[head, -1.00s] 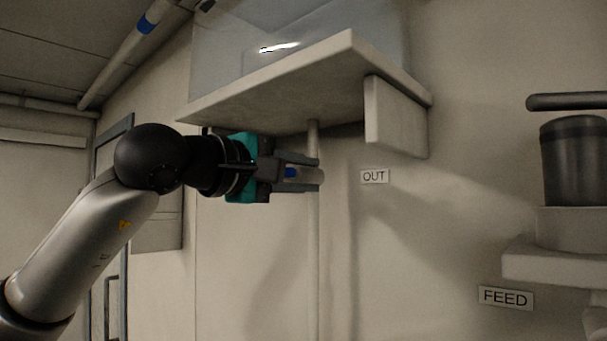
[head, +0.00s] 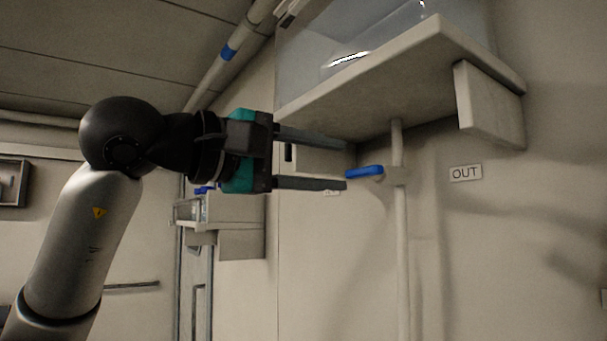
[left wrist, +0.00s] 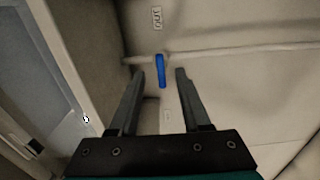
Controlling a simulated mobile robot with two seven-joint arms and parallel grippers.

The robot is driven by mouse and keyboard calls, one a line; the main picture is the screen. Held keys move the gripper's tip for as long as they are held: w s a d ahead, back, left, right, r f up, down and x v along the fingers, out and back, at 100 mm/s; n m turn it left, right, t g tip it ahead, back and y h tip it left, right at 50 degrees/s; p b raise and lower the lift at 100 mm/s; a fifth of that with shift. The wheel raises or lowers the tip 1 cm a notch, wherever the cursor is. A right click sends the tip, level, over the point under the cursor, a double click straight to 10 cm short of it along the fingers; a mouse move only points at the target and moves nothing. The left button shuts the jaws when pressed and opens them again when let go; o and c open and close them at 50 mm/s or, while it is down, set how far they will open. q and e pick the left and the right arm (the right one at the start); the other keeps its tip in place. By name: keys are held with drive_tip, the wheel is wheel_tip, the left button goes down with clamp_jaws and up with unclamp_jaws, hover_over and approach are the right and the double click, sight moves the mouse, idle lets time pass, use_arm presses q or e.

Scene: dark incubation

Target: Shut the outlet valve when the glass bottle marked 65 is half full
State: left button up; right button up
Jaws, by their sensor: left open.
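The outlet valve has a blue handle (head: 365,172) on a pale vertical pipe (head: 401,240), beside the OUT label (head: 466,173). The handle sticks out left of the pipe, across it. My left gripper (head: 347,166) is open and empty, its fingertips just left of the handle. In the left wrist view the blue handle (left wrist: 160,70) shows in line with the gap between the fingertips, apart from both. The glass bottle marked 65 is not in view, so its level cannot be seen. My right gripper is not in view.
A pale shelf (head: 400,75) carrying a clear glass tank (head: 370,40) juts out just above the gripper and valve. A bracket (head: 490,105) hangs under its right end. The wall below the valve is clear.

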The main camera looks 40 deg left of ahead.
use_arm(q)
drive_tip(key=shift+v, duration=1.75)
